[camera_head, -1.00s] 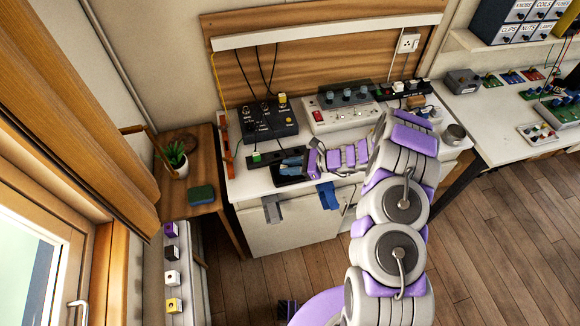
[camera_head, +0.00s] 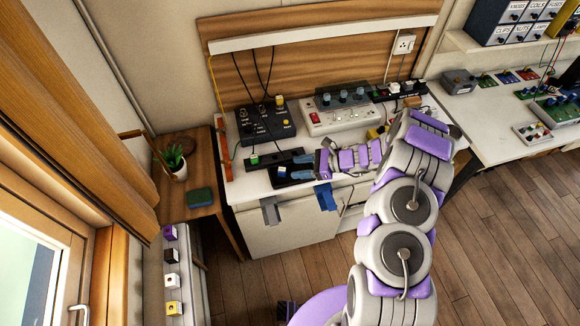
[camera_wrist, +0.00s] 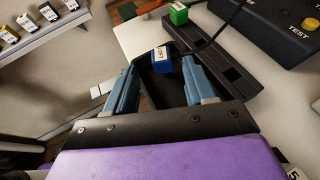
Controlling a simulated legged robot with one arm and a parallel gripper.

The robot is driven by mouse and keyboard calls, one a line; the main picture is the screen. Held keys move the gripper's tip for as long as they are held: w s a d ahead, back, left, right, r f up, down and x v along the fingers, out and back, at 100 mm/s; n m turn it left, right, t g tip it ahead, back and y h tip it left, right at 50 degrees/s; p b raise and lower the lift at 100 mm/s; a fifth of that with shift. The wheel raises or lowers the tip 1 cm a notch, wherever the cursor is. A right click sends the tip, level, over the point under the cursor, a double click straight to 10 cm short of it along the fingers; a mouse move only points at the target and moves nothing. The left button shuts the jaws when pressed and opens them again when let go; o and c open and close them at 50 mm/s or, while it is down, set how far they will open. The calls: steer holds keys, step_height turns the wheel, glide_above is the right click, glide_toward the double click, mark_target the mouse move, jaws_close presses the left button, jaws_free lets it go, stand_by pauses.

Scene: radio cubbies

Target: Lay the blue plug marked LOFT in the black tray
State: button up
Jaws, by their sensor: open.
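The blue plug (camera_wrist: 162,61) has a white label reading LOFT. In the wrist view it rests in the black tray (camera_wrist: 166,93), near the tray's far end. My gripper (camera_wrist: 160,66) is open, with one blue-grey finger on each side of the plug and a gap on both sides. In the head view my gripper (camera_head: 302,167) is low over the black tray (camera_head: 284,183) at the bench's front left edge.
A black power strip (camera_wrist: 216,62) with a green plug (camera_wrist: 178,14) lies right beside the tray. A black cable crosses the strip. A dark control box (camera_head: 265,122) and a pale box with a red switch (camera_head: 340,120) stand behind. A blue cloth (camera_head: 326,197) hangs at the bench front.

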steer(key=w+p+v, duration=0.1)
steer(key=v, duration=0.6)
steer(key=s+a+r+n+g+h, duration=0.25)
steer(key=s+r+n, duration=0.35)
steer(key=s+r, duration=0.35)
steer(key=s+a+r+n+g+h, duration=0.25)
steer(key=s+a+r+n, duration=0.2)
steer(key=s+r, duration=0.5)
steer(key=s+d+r+n+h, duration=0.2)
steer(key=s+d+r+n, duration=0.1)
steer(key=s, duration=0.4)
steer(key=s+d+r+n+t+h, duration=0.1)
steer(key=s+d+r+n+h, duration=0.1)
steer(key=s+d, duration=0.3)
steer(key=s+d+r+n+h, duration=0.3)
steer(key=s+d+h, duration=0.1)
steer(key=s, duration=0.5)
steer(key=shift+r+n+t, duration=0.3)
steer(key=shift+n+t, duration=0.05)
steer(key=shift+t, duration=0.05)
